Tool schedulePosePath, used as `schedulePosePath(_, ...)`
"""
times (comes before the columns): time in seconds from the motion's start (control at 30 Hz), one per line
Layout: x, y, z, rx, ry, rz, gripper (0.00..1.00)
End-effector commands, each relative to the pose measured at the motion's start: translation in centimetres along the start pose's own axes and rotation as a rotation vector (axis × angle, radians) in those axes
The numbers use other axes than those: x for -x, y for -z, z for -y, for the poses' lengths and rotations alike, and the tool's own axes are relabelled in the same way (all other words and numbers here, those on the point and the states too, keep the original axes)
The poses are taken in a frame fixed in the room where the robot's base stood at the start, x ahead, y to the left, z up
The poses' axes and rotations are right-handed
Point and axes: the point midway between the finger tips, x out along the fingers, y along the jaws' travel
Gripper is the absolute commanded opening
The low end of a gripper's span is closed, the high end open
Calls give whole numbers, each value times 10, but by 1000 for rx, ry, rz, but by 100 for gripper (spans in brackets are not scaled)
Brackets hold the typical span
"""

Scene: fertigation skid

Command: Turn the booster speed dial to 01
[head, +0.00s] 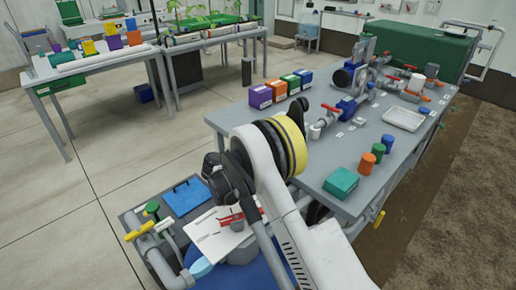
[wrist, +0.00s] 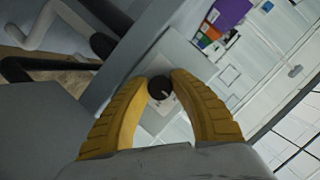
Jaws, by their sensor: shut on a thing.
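The booster speed dial is a small round black knob (wrist: 158,90) on a pale plate in the middle of the wrist view. My gripper (wrist: 161,81) has its two yellow fingers on either side of the knob and is shut on it. A faint light mark shows on the knob, but the setting is too small to read. In the head view my arm crosses the middle of the picture, and I cannot make out the dial or my fingertips there.
A grey bench (head: 352,197) beside my arm bears a teal box (head: 341,183), orange and blue pots, a white tray (head: 403,119) and red-handled pipework. Coloured boxes (head: 261,97) stand at its far edge. A blue clipboard-like panel (head: 186,196) and grey pipes are at lower left. Open floor lies left.

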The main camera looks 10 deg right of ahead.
Motion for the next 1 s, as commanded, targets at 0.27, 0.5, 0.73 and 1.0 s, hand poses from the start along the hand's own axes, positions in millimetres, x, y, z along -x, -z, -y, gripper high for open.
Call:
schedulePosePath(0.27, 0, 0, 1, 25, -7, -1, 0)
schedulePosePath(0.5, 0, 0, 1, 136, -49, -6, 0)
schedulePosePath(0.73, 0, 0, 0, 322, -120, -15, 0)
schedulePosePath(1.0, 0, 0, 0, 563, -210, -26, 0)
